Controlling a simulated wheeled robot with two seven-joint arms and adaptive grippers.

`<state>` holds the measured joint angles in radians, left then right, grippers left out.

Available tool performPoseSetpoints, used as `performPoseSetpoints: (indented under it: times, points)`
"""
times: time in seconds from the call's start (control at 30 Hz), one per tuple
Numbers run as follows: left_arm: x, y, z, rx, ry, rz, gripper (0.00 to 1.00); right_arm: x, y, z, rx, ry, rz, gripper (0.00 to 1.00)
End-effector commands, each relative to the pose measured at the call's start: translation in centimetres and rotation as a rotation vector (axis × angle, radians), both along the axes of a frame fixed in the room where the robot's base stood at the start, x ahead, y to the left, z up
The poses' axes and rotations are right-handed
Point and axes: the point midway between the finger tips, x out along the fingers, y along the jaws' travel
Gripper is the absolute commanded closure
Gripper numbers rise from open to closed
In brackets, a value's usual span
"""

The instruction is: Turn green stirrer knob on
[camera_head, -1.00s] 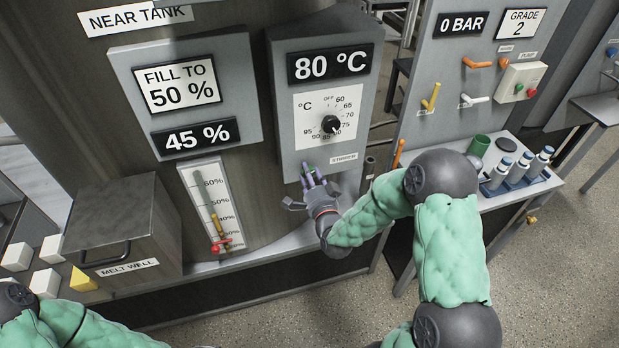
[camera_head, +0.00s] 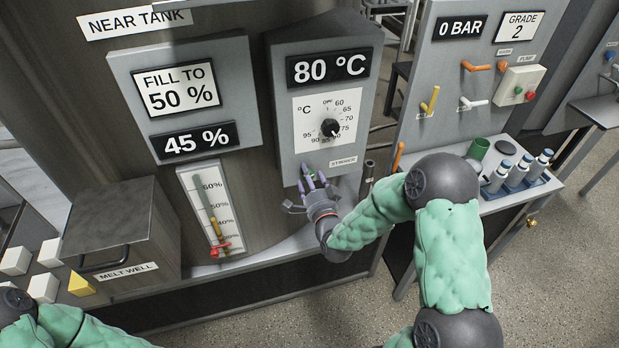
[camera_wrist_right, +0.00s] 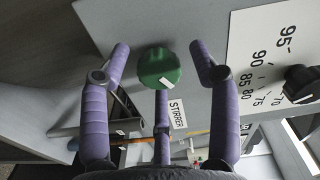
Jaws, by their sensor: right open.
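The green stirrer knob (camera_wrist_right: 158,68) is a round knob with a white mark on its lower edge in the right wrist view. It sits on the grey panel beside the "STIRRER" label (camera_wrist_right: 177,114). In the head view the knob (camera_head: 310,176) is small and mostly covered by my fingers, under the temperature panel. My right gripper (camera_head: 316,181) is open, with purple fingers pointing at the knob. In the wrist view two fingers stand on either side of the knob and a third is below it; whether any touches it I cannot tell. My left gripper is out of view.
The black temperature dial (camera_head: 330,128) is just above the stirrer knob, under an "80 °C" display (camera_head: 330,66). The level gauge (camera_head: 210,205) is to the left, with the melt well box (camera_head: 125,235) beyond. A side bench (camera_head: 495,203) with bottles stands right.

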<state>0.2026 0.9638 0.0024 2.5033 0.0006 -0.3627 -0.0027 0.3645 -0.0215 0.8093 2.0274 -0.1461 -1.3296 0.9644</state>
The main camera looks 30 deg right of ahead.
Motion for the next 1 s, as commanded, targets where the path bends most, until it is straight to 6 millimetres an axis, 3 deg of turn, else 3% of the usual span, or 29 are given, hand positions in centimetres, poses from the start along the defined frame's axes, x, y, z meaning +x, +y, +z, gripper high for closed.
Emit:
performPoseSetpoints:
  times: [0.17,0.6,0.8,1.0]
  points:
    - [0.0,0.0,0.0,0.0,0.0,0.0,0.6,-1.8,0.4,0.0,0.0,0.001,0.0,0.38]
    - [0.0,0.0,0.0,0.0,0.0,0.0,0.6,-9.6,2.2,0.0,0.0,0.0,-0.003,0.38]
    - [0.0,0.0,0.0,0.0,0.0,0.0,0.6,-11.3,2.6,0.0,0.0,-0.001,-0.002,0.38]
    - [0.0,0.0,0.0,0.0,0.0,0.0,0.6,-11.6,2.7,0.0,0.0,-0.002,-0.002,0.38]
